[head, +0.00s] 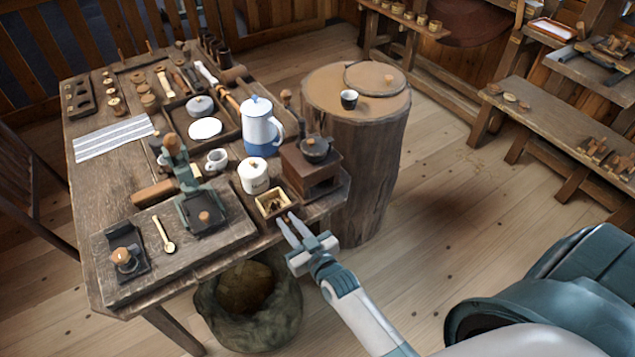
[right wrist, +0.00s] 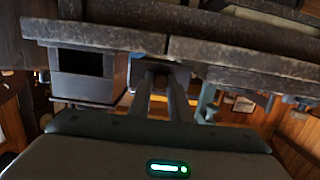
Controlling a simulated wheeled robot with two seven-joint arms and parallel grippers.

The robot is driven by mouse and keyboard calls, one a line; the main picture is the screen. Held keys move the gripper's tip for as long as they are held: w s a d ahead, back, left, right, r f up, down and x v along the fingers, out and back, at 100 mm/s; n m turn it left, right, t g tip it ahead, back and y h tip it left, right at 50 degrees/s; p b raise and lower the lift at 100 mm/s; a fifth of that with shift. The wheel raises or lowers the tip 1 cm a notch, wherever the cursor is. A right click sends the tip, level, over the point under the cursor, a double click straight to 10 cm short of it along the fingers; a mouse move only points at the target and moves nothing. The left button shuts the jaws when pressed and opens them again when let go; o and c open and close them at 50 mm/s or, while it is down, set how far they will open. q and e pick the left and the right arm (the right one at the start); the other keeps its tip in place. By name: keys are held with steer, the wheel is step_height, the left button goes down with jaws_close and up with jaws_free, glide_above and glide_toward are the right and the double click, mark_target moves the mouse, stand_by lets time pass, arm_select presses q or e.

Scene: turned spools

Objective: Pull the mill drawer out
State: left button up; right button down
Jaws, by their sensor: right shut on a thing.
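The mill (head: 312,168) is a dark brown wooden box with a dark metal bowl and crank on top, near the right corner of the workbench. Its drawer (head: 272,203) stands out from the front and shows a pale inside with something dark in it. My right gripper (head: 286,219) reaches in from the lower right and is shut at the drawer's front; the fingers hide the knob. In the right wrist view the fingers (right wrist: 162,92) close on a small dark part below the bench edge, too dark to make out fully. My left gripper is not in view.
A white canister (head: 253,176) stands close left of the drawer, and a white and blue pot (head: 260,128) behind it. A green press (head: 187,180) stands on the bench (head: 100,215). A stump (head: 360,150) stands behind the mill.

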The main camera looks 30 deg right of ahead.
steer(key=shift+f, duration=0.45)
steer(key=c, duration=1.6)
jaws_free()
steer(key=shift+o, duration=0.2)
steer(key=shift+s, duration=0.1)
steer(key=s+r+b, duration=0.1)
steer(key=s+b, duration=0.1)
steer(key=s, duration=0.6)
steer(key=s+d+r+b, duration=0.1)
steer(key=s, duration=0.8)
steer(key=shift+d+r+b, duration=0.2)
steer(key=shift+r+b, duration=0.1)
steer(key=shift+b, duration=0.05)
